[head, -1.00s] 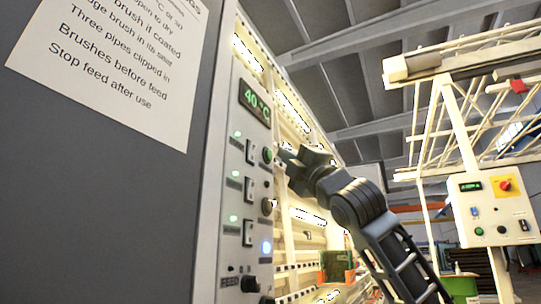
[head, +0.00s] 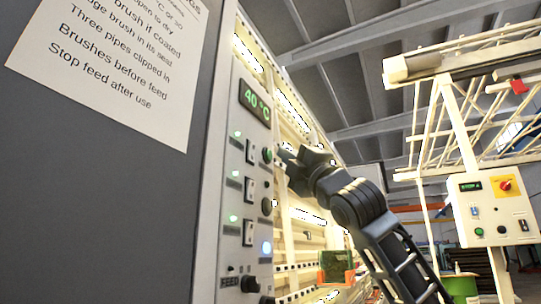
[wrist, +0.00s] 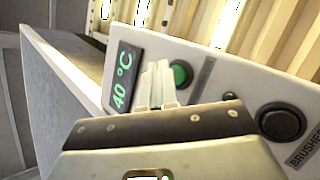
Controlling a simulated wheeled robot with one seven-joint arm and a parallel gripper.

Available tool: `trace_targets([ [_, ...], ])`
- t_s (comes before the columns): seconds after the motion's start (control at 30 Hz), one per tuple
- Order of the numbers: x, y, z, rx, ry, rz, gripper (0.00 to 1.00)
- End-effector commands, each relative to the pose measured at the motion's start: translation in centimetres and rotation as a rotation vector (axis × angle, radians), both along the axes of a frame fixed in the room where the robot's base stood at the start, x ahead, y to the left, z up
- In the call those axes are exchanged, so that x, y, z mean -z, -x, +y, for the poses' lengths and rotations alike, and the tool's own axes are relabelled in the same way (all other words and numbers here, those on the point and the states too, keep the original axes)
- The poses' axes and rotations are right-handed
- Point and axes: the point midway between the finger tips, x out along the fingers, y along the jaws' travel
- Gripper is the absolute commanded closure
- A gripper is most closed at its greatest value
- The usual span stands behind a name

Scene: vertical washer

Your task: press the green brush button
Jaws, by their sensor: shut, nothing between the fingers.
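The green button (head: 267,155) is a round button on the narrow control panel, below the 40 °C display. It also shows in the wrist view (wrist: 181,74), just right of my pale fingertips. My gripper (head: 283,154) is shut and empty, with its tip close beside the green button in the head view. In the wrist view the fingers (wrist: 158,72) lie between the display (wrist: 122,76) and the button. I cannot tell whether they touch the button. A black round button (wrist: 282,122) sits farther right, next to a "BRUSHES" label.
The panel (head: 232,200) carries switches and small lit green lamps. A printed notice (head: 115,60) hangs on the grey side wall. A separate control box (head: 493,209) stands at the right.

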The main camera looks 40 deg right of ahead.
Motion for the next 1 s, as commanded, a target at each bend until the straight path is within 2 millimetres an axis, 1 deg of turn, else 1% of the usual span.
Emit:
trace_targets([
  [0.4, 0.0, -0.8, 0.3, -0.001, 0.000, 0.000, 1.00],
  [1.0, 0.0, -1.0, 0.4, 0.000, 0.000, 0.000, 1.00],
])
